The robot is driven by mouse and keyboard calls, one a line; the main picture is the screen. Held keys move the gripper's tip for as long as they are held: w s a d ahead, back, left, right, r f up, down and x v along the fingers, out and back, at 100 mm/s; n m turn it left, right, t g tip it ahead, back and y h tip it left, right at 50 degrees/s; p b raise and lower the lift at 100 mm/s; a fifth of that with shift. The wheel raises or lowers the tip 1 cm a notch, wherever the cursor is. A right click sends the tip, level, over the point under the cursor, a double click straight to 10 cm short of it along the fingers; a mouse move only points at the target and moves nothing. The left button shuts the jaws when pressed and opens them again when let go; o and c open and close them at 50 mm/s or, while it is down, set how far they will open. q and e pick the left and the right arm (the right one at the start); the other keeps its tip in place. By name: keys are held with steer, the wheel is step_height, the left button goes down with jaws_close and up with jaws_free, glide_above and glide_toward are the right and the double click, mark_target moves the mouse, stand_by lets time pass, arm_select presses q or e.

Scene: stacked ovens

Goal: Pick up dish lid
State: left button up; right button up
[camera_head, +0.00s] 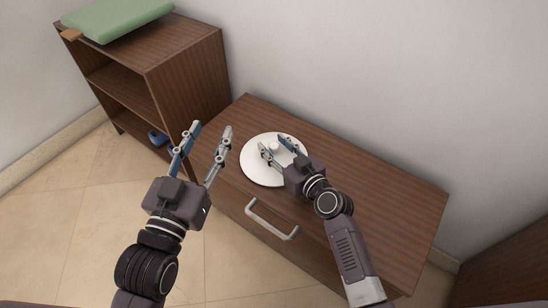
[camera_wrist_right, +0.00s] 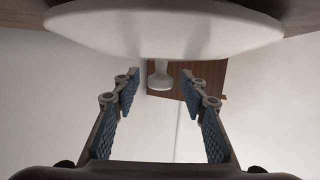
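The dish lid (camera_head: 252,172) is a white round disc with a small knob (camera_head: 274,146) on top, resting on the brown wooden cabinet. My right gripper (camera_head: 273,145) is over the lid with its fingers open, one on either side of the knob. In the right wrist view the lid (camera_wrist_right: 165,32) spans the top edge, and its knob (camera_wrist_right: 160,76) shows near the fingertips with gaps on both sides. My left gripper (camera_head: 212,128) is open and empty, left of the lid and apart from it. Whether a dish lies under the lid is hidden.
The low cabinet (camera_head: 372,192) has a metal handle (camera_head: 271,220) on its front, and its top is bare right of the lid. A brown shelf unit (camera_head: 185,50) at upper left carries a green item (camera_head: 115,18). A blue object (camera_head: 157,138) sits low in it. A wall stands behind.

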steer(key=shift+w, duration=0.1)
jaws_close()
stand_by(0.3)
